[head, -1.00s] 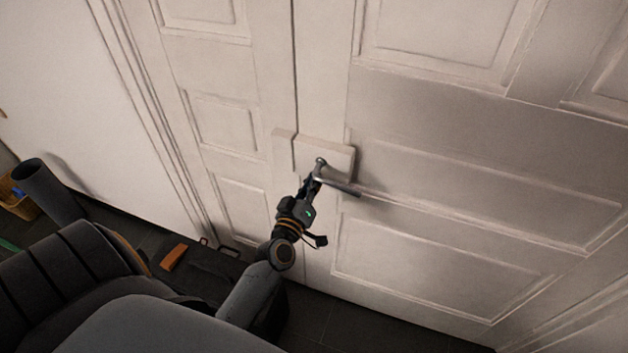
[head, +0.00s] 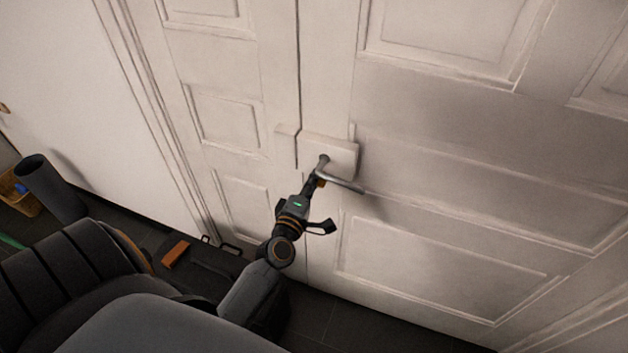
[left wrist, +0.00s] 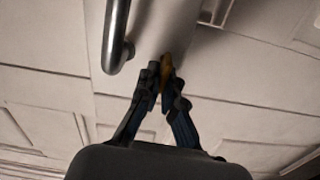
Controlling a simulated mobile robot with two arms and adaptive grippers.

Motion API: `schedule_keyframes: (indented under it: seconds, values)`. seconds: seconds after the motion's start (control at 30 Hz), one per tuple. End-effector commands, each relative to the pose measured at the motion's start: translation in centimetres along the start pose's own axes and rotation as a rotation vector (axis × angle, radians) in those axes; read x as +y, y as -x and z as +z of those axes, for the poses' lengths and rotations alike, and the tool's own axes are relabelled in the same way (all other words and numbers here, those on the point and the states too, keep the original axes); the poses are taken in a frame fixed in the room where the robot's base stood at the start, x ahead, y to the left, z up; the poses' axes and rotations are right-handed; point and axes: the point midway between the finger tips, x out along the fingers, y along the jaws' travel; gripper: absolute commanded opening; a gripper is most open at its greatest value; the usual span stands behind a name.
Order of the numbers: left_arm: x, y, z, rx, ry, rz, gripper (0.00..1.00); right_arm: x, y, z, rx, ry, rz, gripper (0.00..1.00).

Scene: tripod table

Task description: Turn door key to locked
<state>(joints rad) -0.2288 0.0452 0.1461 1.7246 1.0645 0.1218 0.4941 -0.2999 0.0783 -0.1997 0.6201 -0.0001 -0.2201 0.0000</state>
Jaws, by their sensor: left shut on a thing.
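A white panelled door (head: 440,140) carries a white lock box (head: 342,152) with a grey metal lever handle (head: 345,184). My left gripper (head: 316,182) is just below the handle's pivot, its fingers closed together. A small orange-brown key (head: 321,183) shows at its fingertips. In the left wrist view the fingertips (left wrist: 161,78) close on the key (left wrist: 166,67), whose upper part shows between and above them. The lever handle (left wrist: 118,35) stands to the left of the fingers there, apart from them. The keyhole and the key's exact angle cannot be made out. My right gripper is out of view.
A dark grey cylinder (head: 50,188) and a wooden box (head: 22,190) stand on the floor at the left. An orange block (head: 175,254) lies on the dark floor near the door frame. The door face right of the handle is clear.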

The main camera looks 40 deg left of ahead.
Motion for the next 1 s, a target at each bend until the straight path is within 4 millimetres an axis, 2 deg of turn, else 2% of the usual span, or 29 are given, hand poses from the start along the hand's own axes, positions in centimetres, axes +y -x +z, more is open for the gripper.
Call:
schedule_keyframes:
  seconds: [0.3, 0.77, 0.9, 1.0]
  values:
    - [-0.44, 0.11, 0.19, -0.004, 0.096, -0.007, 0.00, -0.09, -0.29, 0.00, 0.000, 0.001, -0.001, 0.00]
    - [-0.44, 0.12, 0.22, -0.005, 0.110, -0.007, 0.00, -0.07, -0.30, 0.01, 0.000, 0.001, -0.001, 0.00]
    - [-0.40, 0.10, 0.21, -0.004, 0.110, -0.006, 0.28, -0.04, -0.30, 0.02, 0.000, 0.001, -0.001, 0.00]
    - [-0.33, 0.07, 0.16, -0.003, 0.109, -0.004, 0.29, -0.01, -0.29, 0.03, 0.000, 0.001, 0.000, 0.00]
